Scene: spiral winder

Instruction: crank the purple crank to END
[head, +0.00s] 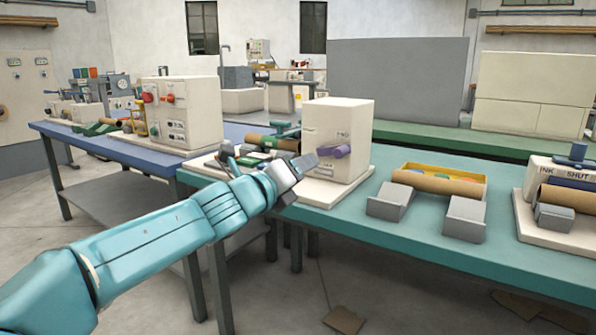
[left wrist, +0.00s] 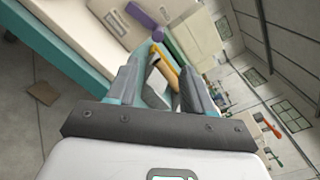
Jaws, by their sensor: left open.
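The purple crank (head: 336,152) sits on the front face of a cream winder box (head: 350,115) on the teal table. My left gripper (head: 303,163) is just left of the crank in the head view. Its jaws (left wrist: 163,75) are open in the left wrist view, and the crank is not between them. Small dark lettering marks the box face above the crank, too small to read surely. My right gripper is not in view.
A brown tube (head: 280,143) and green parts lie left of the box. To the right are grey V-blocks (head: 391,200), a yellow tray (head: 408,169) with a tube, and another machine (head: 560,205). A blue table (head: 75,135) with a cream control box stands left.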

